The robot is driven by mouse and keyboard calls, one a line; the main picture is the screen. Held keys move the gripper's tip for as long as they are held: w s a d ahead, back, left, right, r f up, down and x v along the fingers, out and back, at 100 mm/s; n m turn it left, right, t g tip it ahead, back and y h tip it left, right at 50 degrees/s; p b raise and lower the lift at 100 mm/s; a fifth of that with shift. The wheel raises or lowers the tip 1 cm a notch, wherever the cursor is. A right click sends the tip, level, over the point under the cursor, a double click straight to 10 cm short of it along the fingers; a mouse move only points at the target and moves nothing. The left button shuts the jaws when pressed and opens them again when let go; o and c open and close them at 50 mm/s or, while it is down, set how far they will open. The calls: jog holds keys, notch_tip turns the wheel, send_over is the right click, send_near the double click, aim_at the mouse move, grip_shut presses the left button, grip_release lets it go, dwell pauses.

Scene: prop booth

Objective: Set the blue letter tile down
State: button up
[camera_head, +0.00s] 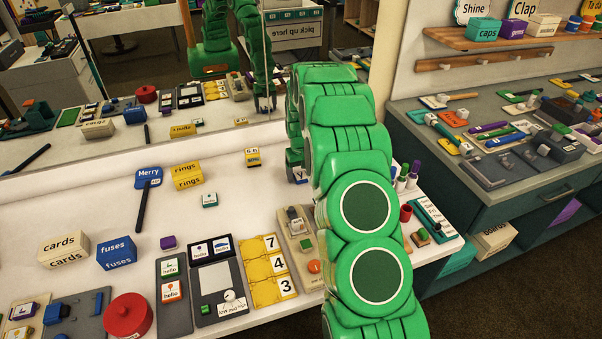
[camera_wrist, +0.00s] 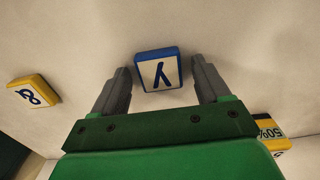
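The blue letter tile (camera_wrist: 159,72) has a white face with a dark letter like an upside-down y. In the wrist view it lies on the pale counter between and just beyond the tips of my gripper (camera_wrist: 162,75). A narrow gap shows on each side of it, so the fingers are open and not closed on it. In the head view my gripper (camera_head: 296,170) is low over the white counter (camera_head: 225,225), mostly hidden behind my green arm. Only a sliver of the blue tile (camera_head: 300,175) shows there.
A yellow tile (camera_wrist: 33,91) lies left of my gripper in the wrist view. A yellow 50% piece (camera_wrist: 268,127) is near its right side. Blue fuses (camera_head: 116,253) and yellow rings boxes (camera_head: 187,175) stand on the counter. A mirror (camera_head: 180,75) rises along its back edge.

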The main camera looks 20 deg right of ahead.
aim_at(301, 175)
jog(key=shift+r, duration=0.1)
notch_tip(301, 175, up, 12)
jog(key=s+a+r, duration=0.5)
jog(key=s+r, duration=0.3)
jog(key=s, duration=0.1)
jog(key=s+a+r, duration=0.2)
jog(key=s+r, duration=0.1)
jog(key=s, duration=0.4)
jog(key=s+a+r, duration=0.2)
jog(key=s+r, duration=0.2)
jog(key=s, duration=0.3)
jog(key=s+a+g, duration=0.1)
jog(key=s+a, duration=0.1)
jog(key=s, duration=1.2)
jog(key=s+a+r, duration=0.1)
jog(key=s+a, duration=0.1)
jog(key=s, duration=1.3)
jog(key=shift+s+g, duration=0.25)
jog(key=shift+g, duration=0.15)
